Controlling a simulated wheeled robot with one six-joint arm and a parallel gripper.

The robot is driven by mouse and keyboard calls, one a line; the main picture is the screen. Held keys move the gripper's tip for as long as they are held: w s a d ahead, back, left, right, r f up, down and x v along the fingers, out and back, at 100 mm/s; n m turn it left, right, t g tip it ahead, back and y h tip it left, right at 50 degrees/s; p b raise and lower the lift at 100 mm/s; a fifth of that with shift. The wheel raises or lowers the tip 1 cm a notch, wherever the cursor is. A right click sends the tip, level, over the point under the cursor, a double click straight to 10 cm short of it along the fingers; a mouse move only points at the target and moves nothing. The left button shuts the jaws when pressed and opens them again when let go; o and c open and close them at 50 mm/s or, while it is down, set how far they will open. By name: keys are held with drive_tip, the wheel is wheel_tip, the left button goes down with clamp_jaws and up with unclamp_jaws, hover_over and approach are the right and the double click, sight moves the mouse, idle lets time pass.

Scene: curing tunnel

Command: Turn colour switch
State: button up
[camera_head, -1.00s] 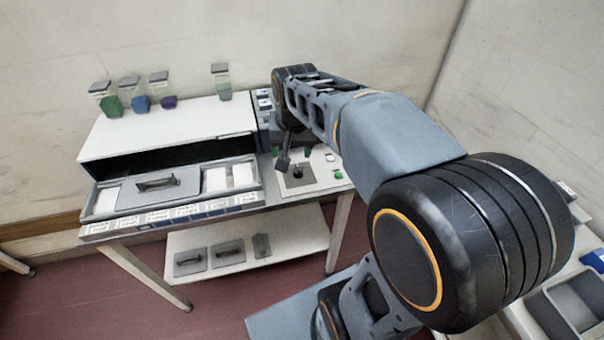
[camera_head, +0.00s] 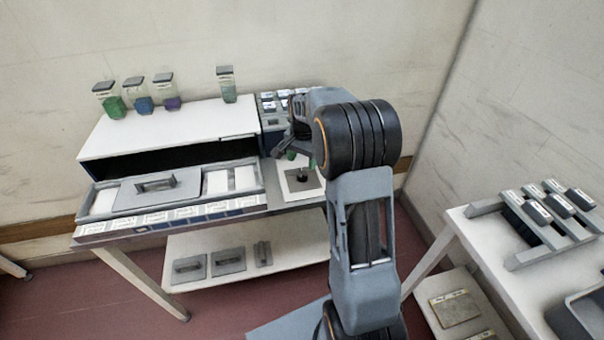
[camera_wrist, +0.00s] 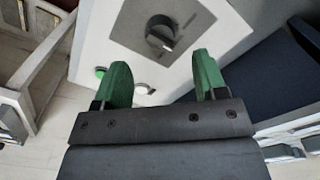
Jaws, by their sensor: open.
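The switch is a black round knob (camera_wrist: 160,32) with a grey pointer on a white panel (camera_wrist: 205,40) in the wrist view. In the head view the knob (camera_head: 302,175) stands on the panel at the right end of the bench. My gripper (camera_wrist: 163,78) is open, with its green fingertips apart and nothing between them. The knob lies beyond the fingertips in the wrist view, roughly centred between them, and no contact shows. In the head view my gripper (camera_head: 287,152) is above and behind the knob, partly hidden by my arm.
A white-topped tunnel (camera_head: 165,125) stands left of the panel, with several jars on top. A lidded tray (camera_head: 160,187) lies before it. A side table (camera_head: 480,235) with racks is at right.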

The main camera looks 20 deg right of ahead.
sight(302, 171)
drive_tip(key=shift+f, duration=3.15)
drive_tip(key=shift+c, duration=0.4)
drive_tip(key=c, duration=0.8)
drive_tip(key=shift+c, duration=0.2)
drive_tip(key=shift+n, duration=0.3)
drive_tip(key=n, duration=0.4)
drive_tip(key=shift+n, duration=2.7)
